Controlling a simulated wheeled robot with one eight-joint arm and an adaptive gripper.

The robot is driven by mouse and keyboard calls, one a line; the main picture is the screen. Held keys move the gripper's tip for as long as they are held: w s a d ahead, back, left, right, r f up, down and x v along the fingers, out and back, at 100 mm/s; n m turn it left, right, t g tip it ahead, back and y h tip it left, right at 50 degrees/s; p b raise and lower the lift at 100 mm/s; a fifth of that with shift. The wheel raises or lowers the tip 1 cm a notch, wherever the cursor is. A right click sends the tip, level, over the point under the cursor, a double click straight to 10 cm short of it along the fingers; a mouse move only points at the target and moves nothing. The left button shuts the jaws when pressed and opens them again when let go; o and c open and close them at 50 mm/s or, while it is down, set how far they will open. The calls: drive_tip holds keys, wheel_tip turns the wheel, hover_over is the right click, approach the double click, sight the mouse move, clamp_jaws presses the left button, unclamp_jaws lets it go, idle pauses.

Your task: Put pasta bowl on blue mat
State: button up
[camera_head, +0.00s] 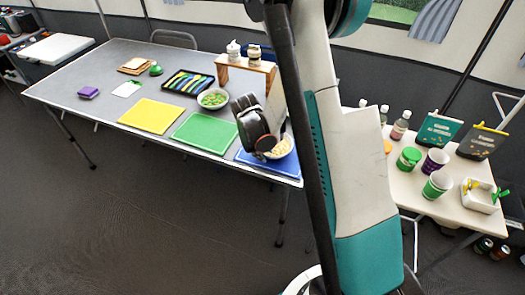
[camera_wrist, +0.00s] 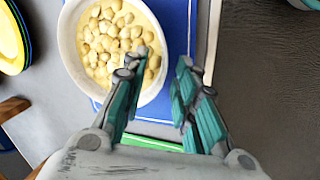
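The pasta bowl (camera_wrist: 66,45) is white and holds pale shell pasta. In the head view the bowl (camera_head: 284,151) is at the right end of the table, partly hidden by my gripper. The blue mat (camera_wrist: 178,25) lies under part of the bowl in the wrist view, and the bowl overlaps one mat edge. The mat (camera_head: 262,167) also shows in the head view. My gripper (camera_wrist: 163,72) is open, with its fingers apart at the bowl's rim: one over the pasta, one outside over the mat. I cannot tell whether the fingers touch the rim.
A green mat (camera_head: 205,133) and a yellow mat (camera_head: 151,116) lie left of the blue mat. A bowl of green food (camera_head: 213,99), a black cutlery tray (camera_head: 188,82) and a wooden rack (camera_head: 246,66) stand behind. A side table (camera_head: 440,212) with cups is at right.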

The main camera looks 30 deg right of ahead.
drive_tip(key=s+a+r+m+t+p, duration=0.1)
drive_tip(key=s+a+r, duration=0.2)
drive_tip(key=r, duration=0.5)
drive_tip(key=s+a+r+t+y+p, duration=0.1)
drive_tip(key=s+a+r+p, duration=0.15)
drive_tip(key=r, duration=0.65)
drive_tip(key=s+a+r+m+t+p, duration=0.1)
drive_tip(key=s+a+r, duration=0.2)
drive_tip(key=r, duration=0.5)
drive_tip(key=s+a+r+m+t+y, duration=0.1)
drive_tip(key=s+a+r, duration=0.1)
drive_tip(key=s, duration=0.3)
drive_tip(key=s+a+r+m+t+y, duration=0.1)
drive_tip(key=s+a+r+t, duration=0.1)
drive_tip(key=s, duration=0.4)
drive_tip(key=shift+s+a+r, duration=0.15)
drive_tip(key=shift+a+r, duration=0.5)
drive_tip(key=shift+r, duration=0.2)
